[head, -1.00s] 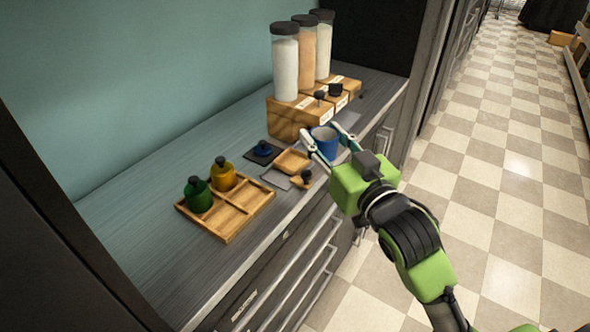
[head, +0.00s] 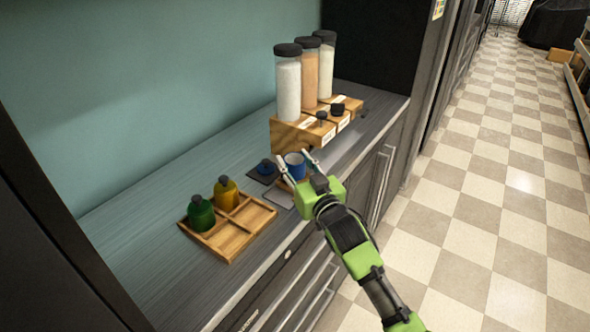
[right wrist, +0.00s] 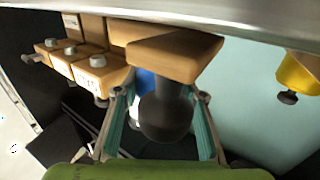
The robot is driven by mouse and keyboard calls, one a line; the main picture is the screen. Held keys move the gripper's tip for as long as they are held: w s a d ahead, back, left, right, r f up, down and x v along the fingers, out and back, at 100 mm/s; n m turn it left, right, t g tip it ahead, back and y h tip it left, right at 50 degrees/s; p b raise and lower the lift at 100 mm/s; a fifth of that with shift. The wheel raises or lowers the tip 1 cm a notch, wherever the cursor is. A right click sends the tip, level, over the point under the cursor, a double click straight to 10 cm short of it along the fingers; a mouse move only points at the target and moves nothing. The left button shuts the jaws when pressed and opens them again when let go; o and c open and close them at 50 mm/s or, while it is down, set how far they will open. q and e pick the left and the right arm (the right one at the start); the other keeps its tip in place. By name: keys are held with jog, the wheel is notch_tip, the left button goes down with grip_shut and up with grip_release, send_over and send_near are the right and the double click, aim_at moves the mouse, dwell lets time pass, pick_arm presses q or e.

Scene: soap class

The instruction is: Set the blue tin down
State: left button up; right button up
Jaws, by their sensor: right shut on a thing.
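The blue tin (head: 295,166) is an open-topped cup shape, upright as far as I can see. My right gripper (head: 296,158) is shut on it, one finger on each side. I cannot tell if the tin touches the tray. In the right wrist view a bit of blue (right wrist: 145,82) shows between the fingers, behind a dark round knob (right wrist: 165,118) on a wooden piece (right wrist: 175,52). My left gripper is not in view.
A blue lid (head: 265,167) lies on a dark mat left of the tin. A divided wooden tray (head: 232,240) holds a green bottle (head: 201,215) and a yellow bottle (head: 226,194). A wooden rack (head: 300,135) with tall jars (head: 288,85) stands behind. Bare counter (head: 135,215) lies left.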

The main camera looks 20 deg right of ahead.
jog(key=shift+f, duration=1.15)
jog(key=shift+f, duration=0.15)
jog(key=o, duration=1.3)
jog(key=shift+f, duration=0.1)
jog(key=shift+c, duration=0.2)
jog(key=shift+r, duration=0.2)
jog(key=shift+s+f, duration=0.1)
jog(key=shift+s, duration=0.2)
jog(key=s+d+b, duration=0.1)
jog(key=s, duration=1)
jog(key=shift+s+d, duration=0.15)
jog(key=shift+s, duration=0.1)
